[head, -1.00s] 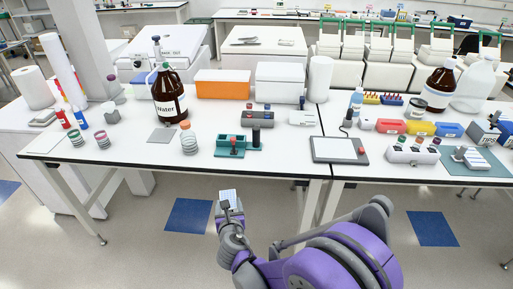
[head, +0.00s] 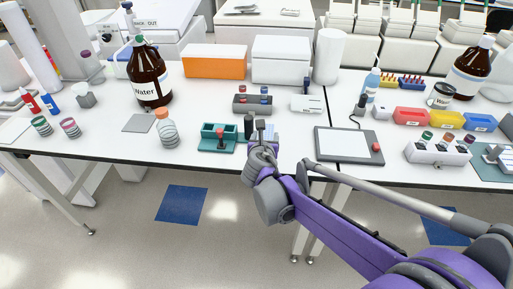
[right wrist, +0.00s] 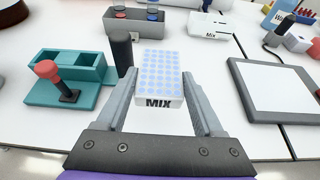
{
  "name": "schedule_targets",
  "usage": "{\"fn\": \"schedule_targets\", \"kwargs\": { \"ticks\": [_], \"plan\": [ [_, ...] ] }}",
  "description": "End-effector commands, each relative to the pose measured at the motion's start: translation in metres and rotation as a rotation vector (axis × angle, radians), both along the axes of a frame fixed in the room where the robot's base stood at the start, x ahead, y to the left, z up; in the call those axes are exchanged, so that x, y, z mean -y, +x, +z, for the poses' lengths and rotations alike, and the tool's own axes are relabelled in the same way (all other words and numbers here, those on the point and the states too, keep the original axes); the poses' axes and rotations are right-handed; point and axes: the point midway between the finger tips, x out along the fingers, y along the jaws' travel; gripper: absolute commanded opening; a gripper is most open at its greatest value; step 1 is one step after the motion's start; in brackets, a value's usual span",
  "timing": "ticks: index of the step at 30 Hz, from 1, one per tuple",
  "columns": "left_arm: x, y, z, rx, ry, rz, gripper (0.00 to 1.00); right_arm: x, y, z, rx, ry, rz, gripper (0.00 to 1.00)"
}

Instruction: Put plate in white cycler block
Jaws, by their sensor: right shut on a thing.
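My right gripper (head: 263,133) is shut on a small white plate with blue wells, marked MIX. In the right wrist view the plate (right wrist: 160,80) sits between the two fingers (right wrist: 160,92), its labelled edge facing my wrist. In the head view the gripper is at the front edge of the bench, and the plate is mostly hidden by it. White boxy machines stand behind the bench, one at the back left (head: 178,38); I cannot tell which holds the white cycler block. My left gripper is not in view.
A teal holder (head: 219,138) with a red-topped stick and a black cylinder (right wrist: 121,50) are left of the gripper. A grey-white pad (head: 345,145) lies to the right. A brown Water bottle (head: 149,75), an orange box (head: 214,60) and a white box (head: 281,60) stand farther back.

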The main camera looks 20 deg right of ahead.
Motion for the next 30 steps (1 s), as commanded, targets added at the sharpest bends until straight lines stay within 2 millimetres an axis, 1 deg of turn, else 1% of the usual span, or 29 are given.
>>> {"fn": "schedule_targets", "kwargs": {
  "ticks": [1,3,8,13,16,23,27,28,30],
  "plan": [
    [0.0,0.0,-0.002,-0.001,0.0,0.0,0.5,0.0,0.0,-0.011,0.0,0.0,0.001,0.15],
    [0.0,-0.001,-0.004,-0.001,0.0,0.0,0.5,0.0,0.0,-0.021,0.0,0.0,0.001,0.15],
    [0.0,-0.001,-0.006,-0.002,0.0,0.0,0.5,0.0,0.0,-0.036,0.0,0.0,0.001,0.15],
    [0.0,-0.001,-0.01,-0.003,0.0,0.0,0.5,-0.001,0.0,-0.06,0.0,0.0,0.001,0.15],
    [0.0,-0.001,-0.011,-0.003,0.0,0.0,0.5,-0.001,0.0,-0.066,0.0,0.0,0.001,0.15],
    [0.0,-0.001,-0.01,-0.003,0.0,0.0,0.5,-0.001,0.0,-0.066,0.0,0.0,0.001,0.15],
    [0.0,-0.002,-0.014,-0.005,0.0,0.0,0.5,-0.001,0.0,-0.07,0.0,0.0,0.001,0.15],
    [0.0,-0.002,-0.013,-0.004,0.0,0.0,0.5,-0.001,0.0,-0.069,0.0,0.0,0.001,0.75],
    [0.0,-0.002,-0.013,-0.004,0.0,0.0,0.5,-0.001,0.0,-0.069,0.0,0.0,0.001,0.87]
  ]
}}
